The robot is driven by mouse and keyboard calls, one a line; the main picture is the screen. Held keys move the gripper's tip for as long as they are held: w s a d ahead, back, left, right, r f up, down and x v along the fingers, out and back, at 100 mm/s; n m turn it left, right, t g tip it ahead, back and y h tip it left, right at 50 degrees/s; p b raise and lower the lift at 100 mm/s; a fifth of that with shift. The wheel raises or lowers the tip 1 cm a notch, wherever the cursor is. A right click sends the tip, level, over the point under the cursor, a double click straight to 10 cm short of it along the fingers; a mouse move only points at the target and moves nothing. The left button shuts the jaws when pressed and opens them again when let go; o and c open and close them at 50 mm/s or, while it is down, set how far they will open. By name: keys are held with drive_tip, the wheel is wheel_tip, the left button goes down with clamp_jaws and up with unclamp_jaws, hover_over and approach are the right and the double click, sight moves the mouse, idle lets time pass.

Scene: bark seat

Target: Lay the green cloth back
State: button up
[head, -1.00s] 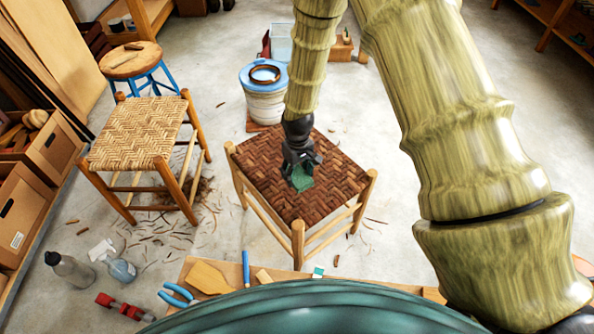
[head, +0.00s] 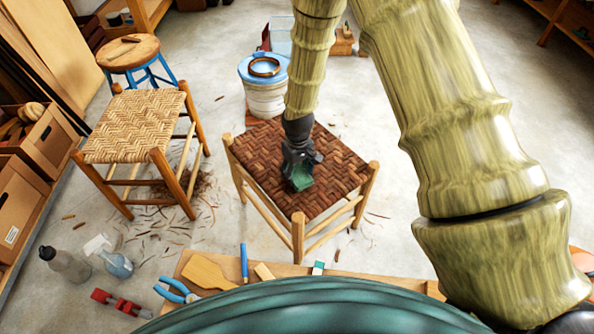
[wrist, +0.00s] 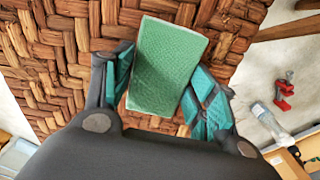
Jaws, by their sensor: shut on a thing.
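The green cloth (wrist: 167,65) is a small folded rectangle between the fingers of my gripper (wrist: 158,95) in the wrist view. My gripper is shut on it, a finger on either side. The head view shows my gripper (head: 301,176) over the dark woven bark seat of a stool (head: 335,165), with the green cloth (head: 302,182) at its tips. The bark weave (wrist: 60,50) lies right behind the cloth in the wrist view. I cannot tell whether the cloth touches the seat.
A paler woven stool (head: 135,125) stands at left. A white bucket with a blue lid (head: 262,95) stands behind the seat. A bench (head: 215,262) in front holds blue pliers (head: 176,292), a wooden paddle (head: 205,272) and a blue tool (head: 244,262).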

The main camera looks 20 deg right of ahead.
drive_tip(key=shift+f, duration=0.35)
idle(0.4)
drive_tip(key=o, duration=1)
wheel_tip(320, 180, up, 12)
idle(0.4)
